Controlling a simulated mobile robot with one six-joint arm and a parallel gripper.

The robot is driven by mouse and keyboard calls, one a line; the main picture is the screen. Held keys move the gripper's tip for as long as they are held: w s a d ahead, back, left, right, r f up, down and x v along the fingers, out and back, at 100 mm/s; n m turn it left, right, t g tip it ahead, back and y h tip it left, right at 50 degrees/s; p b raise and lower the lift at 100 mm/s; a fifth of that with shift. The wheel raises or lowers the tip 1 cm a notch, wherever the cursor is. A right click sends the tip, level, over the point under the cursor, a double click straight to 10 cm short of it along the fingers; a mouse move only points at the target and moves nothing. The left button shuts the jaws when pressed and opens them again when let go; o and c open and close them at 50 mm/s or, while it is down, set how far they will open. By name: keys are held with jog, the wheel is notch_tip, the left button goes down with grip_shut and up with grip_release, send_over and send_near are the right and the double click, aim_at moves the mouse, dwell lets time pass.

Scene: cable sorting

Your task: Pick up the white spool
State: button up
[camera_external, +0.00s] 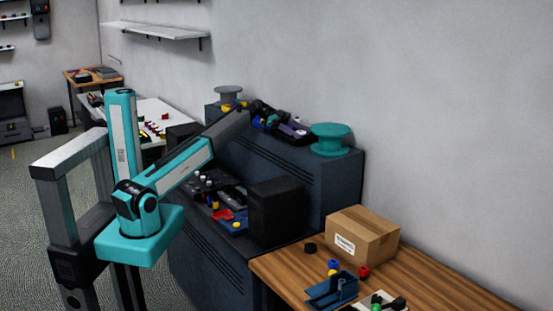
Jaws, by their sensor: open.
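A pale grey-white spool (228,90) stands upright at the far left end of the dark cabinet's top. Its lower part is partly hidden behind small yellow and blue items. My arm reaches up from the left to the cabinet top. My gripper (273,122) is small and dark there, to the right of the white spool and apart from it. It is open, with nothing seen held in it. Its fingertips are hard to tell from the dark things behind.
A teal spool (331,139) stands at the right end of the cabinet top (330,175). A dark tray (293,131) with small parts lies between the spools. A black box (275,211) stands on the lower shelf. A cardboard box (362,236) sits on the wooden table (430,282).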

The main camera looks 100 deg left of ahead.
aim_at(299, 132)
jog(key=shift+w+d+f, duration=0.1)
dwell(0.5)
jog(key=c, duration=0.8)
jog(key=shift+r, duration=0.2)
jog(key=shift+r+b, duration=1)
jog(key=shift+r, duration=0.6)
jog(key=shift+s+d+f, duration=0.1)
jog(key=shift+s+d, duration=0.2)
jog(key=shift+d, duration=0.05)
jog(key=shift+s+d+r+b, duration=0.25)
jog(key=shift+s+d+b, duration=0.45)
jog(key=shift+s+d, duration=1.1)
jog(key=shift+s+d+r+b, duration=0.3)
jog(key=shift+s+d+b, duration=0.45)
jog(key=shift+s+d, duration=1)
jog(key=shift+s+d+r+b, duration=0.25)
jog(key=shift+s+d+b, duration=0.45)
jog(key=shift+s+d, duration=1.1)
